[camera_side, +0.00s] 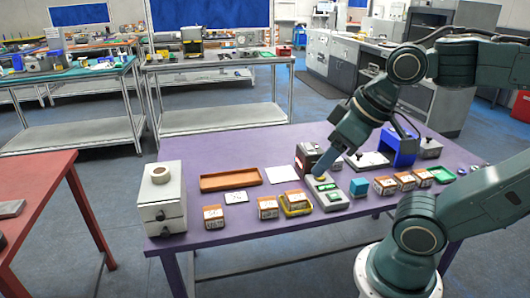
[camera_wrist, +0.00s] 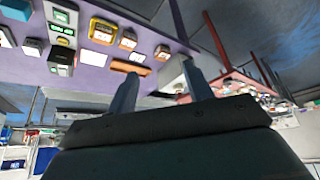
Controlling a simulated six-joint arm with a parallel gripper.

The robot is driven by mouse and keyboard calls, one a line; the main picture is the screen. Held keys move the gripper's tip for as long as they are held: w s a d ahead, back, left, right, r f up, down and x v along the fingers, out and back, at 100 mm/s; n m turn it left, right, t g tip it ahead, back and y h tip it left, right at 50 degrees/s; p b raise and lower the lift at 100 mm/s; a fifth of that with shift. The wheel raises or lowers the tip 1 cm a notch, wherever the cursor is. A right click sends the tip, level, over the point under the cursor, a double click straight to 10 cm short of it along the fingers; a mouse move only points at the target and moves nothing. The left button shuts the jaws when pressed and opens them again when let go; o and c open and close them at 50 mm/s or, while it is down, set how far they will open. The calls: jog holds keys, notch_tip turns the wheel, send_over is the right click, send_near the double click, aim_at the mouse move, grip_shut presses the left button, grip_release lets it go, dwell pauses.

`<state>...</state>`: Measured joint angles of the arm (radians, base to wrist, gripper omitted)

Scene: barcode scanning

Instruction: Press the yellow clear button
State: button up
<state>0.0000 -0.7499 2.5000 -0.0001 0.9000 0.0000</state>
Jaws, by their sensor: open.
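A small yellow button (camera_side: 320,179) shows at the back end of a grey console (camera_side: 335,205) with green displays, on the purple table in the side view. My gripper (camera_side: 318,172) reaches down from the upper right, and its tip overlaps the button's back edge in the picture. I cannot tell whether it touches. In the wrist view my gripper (camera_wrist: 158,70) has two fingers spread apart with nothing between them.
A dark scanner box (camera_side: 306,154) with a red window stands behind the console. A yellow tray (camera_side: 297,212) with a labelled box is left, a blue cube (camera_side: 359,187) right. A brown tray (camera_side: 230,180) and white drawer unit (camera_side: 162,200) are farther left. The front table edge is mostly clear.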

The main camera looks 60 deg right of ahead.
grip_shut()
dwell(1.4)
